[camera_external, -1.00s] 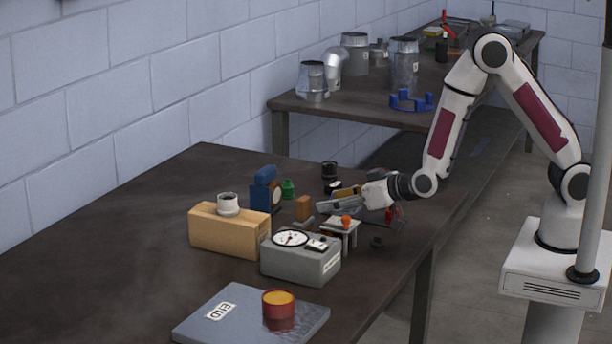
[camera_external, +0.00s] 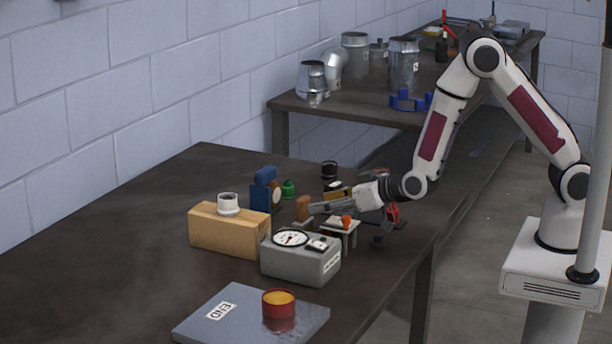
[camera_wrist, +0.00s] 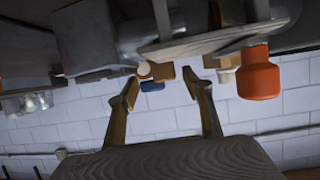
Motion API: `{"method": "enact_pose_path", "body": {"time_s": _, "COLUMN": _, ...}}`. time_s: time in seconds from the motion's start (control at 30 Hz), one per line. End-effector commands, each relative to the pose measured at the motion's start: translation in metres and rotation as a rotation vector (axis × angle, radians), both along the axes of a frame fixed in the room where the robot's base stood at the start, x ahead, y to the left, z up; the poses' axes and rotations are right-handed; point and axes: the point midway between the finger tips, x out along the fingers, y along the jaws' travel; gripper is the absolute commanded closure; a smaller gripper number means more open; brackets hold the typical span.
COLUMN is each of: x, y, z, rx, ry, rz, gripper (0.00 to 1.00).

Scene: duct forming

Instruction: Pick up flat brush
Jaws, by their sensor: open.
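My gripper (camera_external: 318,207) reaches left, low over the front table, with its fingers pointing toward a small brown upright piece (camera_external: 303,208). In the wrist view my gripper (camera_wrist: 163,84) has its two fingers spread, with nothing held between them. An orange-brown block (camera_wrist: 164,72) shows beyond the fingertips there, with a blue thing (camera_wrist: 152,87) behind it. I cannot tell for certain which thing is the flat brush; the brown piece may be its handle. Contact between the fingers and that piece cannot be made out.
A small white stand with an orange knob (camera_external: 346,221) is close beside my gripper; the knob also shows in the wrist view (camera_wrist: 259,76). A grey gauge box (camera_external: 300,262), a tan box (camera_external: 228,232) and a blue tool (camera_external: 264,190) are nearby. The table's left side is clear.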

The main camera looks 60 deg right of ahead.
Motion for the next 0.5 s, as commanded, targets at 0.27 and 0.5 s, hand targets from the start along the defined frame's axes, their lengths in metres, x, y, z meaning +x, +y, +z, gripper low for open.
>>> {"method": "enact_pose_path", "body": {"time_s": 0.27, "x": 0.006, "y": 0.001, "z": -0.002, "rx": 0.001, "ry": -0.001, "rz": 0.0, "gripper": 0.5}}
{"method": "enact_pose_path", "body": {"time_s": 0.5, "x": 0.026, "y": 0.003, "z": -0.01, "rx": 0.0, "ry": -0.001, "rz": -0.001, "gripper": 0.5}}
